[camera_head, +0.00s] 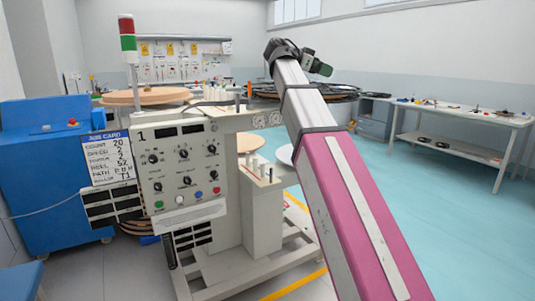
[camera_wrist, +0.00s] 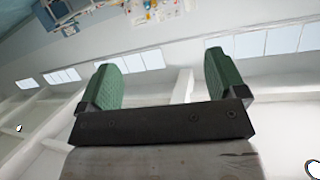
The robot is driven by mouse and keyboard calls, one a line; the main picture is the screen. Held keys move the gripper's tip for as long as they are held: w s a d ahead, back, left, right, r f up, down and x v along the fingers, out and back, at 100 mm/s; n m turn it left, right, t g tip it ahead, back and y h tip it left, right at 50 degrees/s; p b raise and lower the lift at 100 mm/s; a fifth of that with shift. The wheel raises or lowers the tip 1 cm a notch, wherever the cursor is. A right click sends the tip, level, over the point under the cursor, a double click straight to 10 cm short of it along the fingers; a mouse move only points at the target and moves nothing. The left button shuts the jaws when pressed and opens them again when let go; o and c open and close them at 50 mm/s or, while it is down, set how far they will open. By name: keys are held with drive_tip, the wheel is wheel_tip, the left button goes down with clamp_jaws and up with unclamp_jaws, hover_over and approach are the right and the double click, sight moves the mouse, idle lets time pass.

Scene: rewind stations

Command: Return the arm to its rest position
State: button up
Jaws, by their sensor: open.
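My gripper (camera_wrist: 165,84) shows in the wrist view with its two green finger pads wide apart and nothing between them. Behind it in that view are the ceiling, high windows and a tilted wall. In the head view my gripper (camera_head: 318,64) is at the far end of my raised pink and grey arm, pointing up and to the right. There it is in front of the back wall, above a dark round reel (camera_head: 335,92), and appears clear of it.
A rewind station with a control panel (camera_head: 180,165) and job card (camera_head: 108,158) stands left of my arm. A blue cabinet (camera_head: 45,170) is at far left. A workbench (camera_head: 465,118) with small items is at right. The teal floor (camera_head: 440,215) between is clear.

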wheel_tip(320, 180, down, 38)
drive_tip(key=w+d+n+g+y, duration=0.1)
drive_tip(key=d+n+y, duration=0.1)
drive_tip(key=n+y, duration=0.6)
drive_tip(key=s+f+n+g+y, duration=0.1)
drive_tip(key=s+f+n+y, duration=0.1)
drive_tip(key=s+f, duration=0.4)
drive_tip(key=s+a+f+n+g+y, duration=0.1)
drive_tip(key=s+f+n, duration=0.2)
drive_tip(key=f, duration=1.2)
drive_tip(key=s+f+n+g+y, duration=0.1)
drive_tip(key=s+f+n+y, duration=0.1)
drive_tip(key=s+f, duration=0.8)
drive_tip(key=shift+a+f+n+g+y, duration=0.2)
drive_tip(key=shift+f+n+g+y, duration=0.1)
drive_tip(key=shift+f, duration=0.2)
